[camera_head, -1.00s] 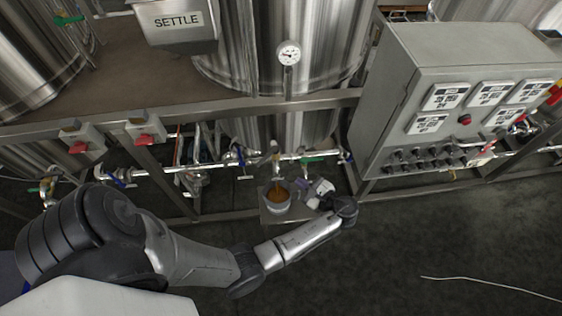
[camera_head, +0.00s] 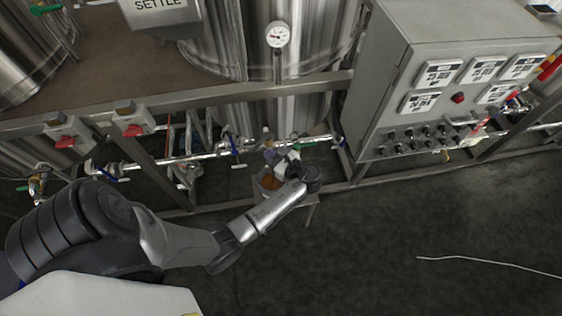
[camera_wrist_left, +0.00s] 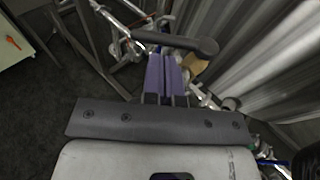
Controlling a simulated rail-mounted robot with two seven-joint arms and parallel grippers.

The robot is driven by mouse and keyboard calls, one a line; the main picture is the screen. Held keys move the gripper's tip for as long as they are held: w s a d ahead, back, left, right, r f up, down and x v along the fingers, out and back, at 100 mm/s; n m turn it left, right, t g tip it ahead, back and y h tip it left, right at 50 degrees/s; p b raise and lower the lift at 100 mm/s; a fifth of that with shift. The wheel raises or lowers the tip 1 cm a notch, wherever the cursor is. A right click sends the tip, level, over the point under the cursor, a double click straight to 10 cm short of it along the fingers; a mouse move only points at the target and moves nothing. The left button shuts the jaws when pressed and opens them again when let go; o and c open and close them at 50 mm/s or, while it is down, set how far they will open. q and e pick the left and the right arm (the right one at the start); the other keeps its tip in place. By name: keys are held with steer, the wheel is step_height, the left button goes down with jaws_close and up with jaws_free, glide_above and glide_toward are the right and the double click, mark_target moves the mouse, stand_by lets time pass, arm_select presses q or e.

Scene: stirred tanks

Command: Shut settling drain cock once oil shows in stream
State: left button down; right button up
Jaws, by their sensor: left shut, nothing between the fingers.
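The settling tank (camera_head: 300,60) is the tall steel cylinder behind the frame, beside a SETTLE sign (camera_head: 158,4). Its drain cock (camera_head: 267,131) is low on the pipe, largely hidden behind my left gripper (camera_head: 272,157). A pail (camera_head: 270,182) of orange-brown liquid stands below, partly covered by my gripper and wrist. The stream is hidden now. In the wrist view my left gripper's purple fingers (camera_wrist_left: 165,75) are together and empty. A dark rounded bar (camera_wrist_left: 175,42) lies just beyond the fingertips; I cannot tell whether they touch. My right gripper is not in view.
A grey control cabinet (camera_head: 440,70) with displays stands to the right. The floor at right is clear except for a thin pale line (camera_head: 480,262).

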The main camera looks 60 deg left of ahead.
mark_target(257, 148)
arm_select(q)
steer(key=x, duration=0.3)
steer(key=shift+a, duration=0.1)
steer(key=shift+s+a, duration=0.1)
steer(key=shift+a, duration=0.05)
